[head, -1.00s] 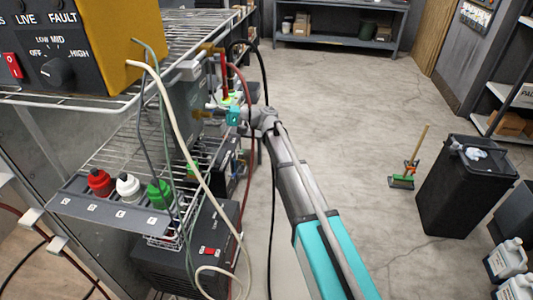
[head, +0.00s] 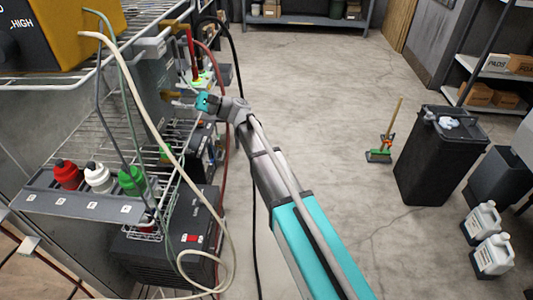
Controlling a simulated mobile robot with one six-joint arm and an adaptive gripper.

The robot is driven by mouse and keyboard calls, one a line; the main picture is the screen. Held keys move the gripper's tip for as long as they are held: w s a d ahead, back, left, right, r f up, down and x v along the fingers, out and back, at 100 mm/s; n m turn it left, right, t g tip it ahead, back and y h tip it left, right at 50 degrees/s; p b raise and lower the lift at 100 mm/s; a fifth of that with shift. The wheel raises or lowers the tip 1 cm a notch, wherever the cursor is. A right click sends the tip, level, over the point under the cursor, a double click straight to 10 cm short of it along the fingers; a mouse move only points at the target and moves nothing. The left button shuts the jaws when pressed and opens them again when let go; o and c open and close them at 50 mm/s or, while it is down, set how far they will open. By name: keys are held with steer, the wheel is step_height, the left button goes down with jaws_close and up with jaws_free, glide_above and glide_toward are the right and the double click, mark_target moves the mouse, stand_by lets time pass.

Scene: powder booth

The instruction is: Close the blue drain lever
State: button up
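I cannot make out a blue drain lever in the head view; it may be hidden behind the wire rack or my arm, or too small to tell. My gripper (head: 181,100) is at the end of my outstretched arm, pointing left at the side of the rack. Its fingers are small and close to a brass fitting (head: 167,95) on a grey panel. I cannot tell whether they touch it or are open or shut. A red upright part (head: 190,46) stands above and behind the gripper, near another brass fitting (head: 176,24).
The wire rack (head: 95,125) carries red, white and green bottles (head: 97,177). Loose cables and a cream hose (head: 135,95) hang in front of it. A black unit (head: 180,240) stands below. A black bin (head: 440,160), broom (head: 385,140) and jugs (head: 485,240) stand right; the middle floor is clear.

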steer(key=m+t, duration=0.1)
steer(key=m, duration=0.1)
steer(key=m+t, duration=0.3)
steer(key=m, duration=0.2)
steer(key=shift+s+f+y+b, duration=0.1)
steer(key=shift+s+y+b, duration=0.15)
steer(key=shift+y+b, duration=0.05)
steer(key=m+t, duration=0.2)
steer(key=m, duration=0.2)
steer(key=m+t+h, duration=0.1)
steer(key=m+t, duration=0.1)
steer(key=m, duration=0.1)
steer(key=shift+s+m+t+p, duration=0.15)
steer(key=shift+m+t+p, duration=0.15)
steer(key=shift+m+p, duration=0.1)
steer(key=s+d+f+n+g+h+p, duration=0.1)
steer(key=s+d+f+n+h+p, duration=0.2)
steer(key=d, duration=0.5)
steer(key=s+d+f+n+g+h+p, duration=0.2)
steer(key=d+n+h, duration=0.4)
steer(key=d, duration=0.3)
steer(key=s+d+f+n+g+h+p, duration=0.1)
steer(key=s+d+f+n+h+p, duration=0.3)
steer(key=d, duration=0.5)
steer(key=shift+s+f+n+g+h, duration=0.35)
steer(key=shift+s+f+n, duration=0.6)
steer(key=shift+f+n, duration=0.45)
steer(key=shift+r, duration=0.1)
